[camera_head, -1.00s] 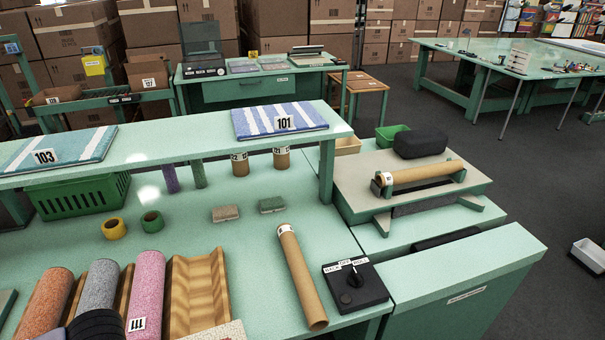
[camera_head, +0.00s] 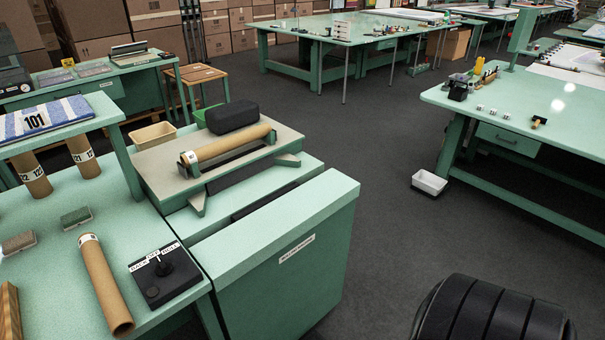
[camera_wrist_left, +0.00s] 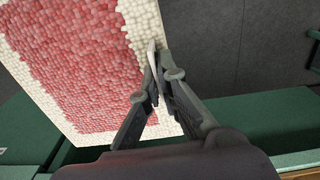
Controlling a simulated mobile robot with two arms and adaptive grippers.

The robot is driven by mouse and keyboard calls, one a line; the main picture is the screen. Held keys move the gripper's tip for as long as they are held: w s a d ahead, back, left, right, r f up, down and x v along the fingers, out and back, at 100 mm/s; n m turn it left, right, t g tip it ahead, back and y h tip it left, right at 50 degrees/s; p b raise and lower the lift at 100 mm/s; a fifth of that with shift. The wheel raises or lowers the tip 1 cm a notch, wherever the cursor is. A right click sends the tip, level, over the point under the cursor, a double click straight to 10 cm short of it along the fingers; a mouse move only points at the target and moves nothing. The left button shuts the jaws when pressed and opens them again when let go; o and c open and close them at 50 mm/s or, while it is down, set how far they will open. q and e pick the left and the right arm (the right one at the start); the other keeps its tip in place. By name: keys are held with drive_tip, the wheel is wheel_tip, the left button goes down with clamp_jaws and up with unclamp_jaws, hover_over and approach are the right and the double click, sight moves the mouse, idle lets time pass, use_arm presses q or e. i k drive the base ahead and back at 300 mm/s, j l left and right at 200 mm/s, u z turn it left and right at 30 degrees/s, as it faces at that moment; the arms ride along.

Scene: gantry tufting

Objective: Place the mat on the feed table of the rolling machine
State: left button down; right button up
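A mat (camera_wrist_left: 75,65) with red tufts and a white tufted border fills the upper left of the left wrist view, tilted. My left gripper (camera_wrist_left: 157,72) is shut on its right edge, with a finger on each side. In the head view, the rolling machine (camera_head: 275,240) stands left of centre, with a label on its green front. A beige flat top (camera_head: 160,165) carries a cardboard tube (camera_head: 228,146) in holders and a black padded block (camera_head: 233,115).
A black control box (camera_head: 165,275) and a loose cardboard tube (camera_head: 105,285) lie left of the machine. A blue striped mat marked 101 (camera_head: 45,118) lies on a shelf. A green table (camera_head: 540,140) stands beyond.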

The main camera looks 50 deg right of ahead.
sight(275, 206)
drive_tip(key=l+u, duration=0.1)
drive_tip(key=l, duration=0.3)
drive_tip(key=k+l+u, duration=0.1)
drive_tip(key=l, duration=0.3)
drive_tip(key=k+l+u, duration=0.1)
drive_tip(key=l, duration=0.3)
drive_tip(key=k+l+u, duration=0.1)
drive_tip(key=l, duration=0.3)
drive_tip(key=k+l+u, duration=0.1)
drive_tip(key=l, duration=0.3)
drive_tip(key=k+l+u, duration=0.1)
drive_tip(key=k+l, duration=0.15)
drive_tip(key=k+l+u, duration=0.1)
drive_tip(key=l, duration=0.4)
drive_tip(key=l+u, duration=0.3)
drive_tip(key=l, duration=1.65)
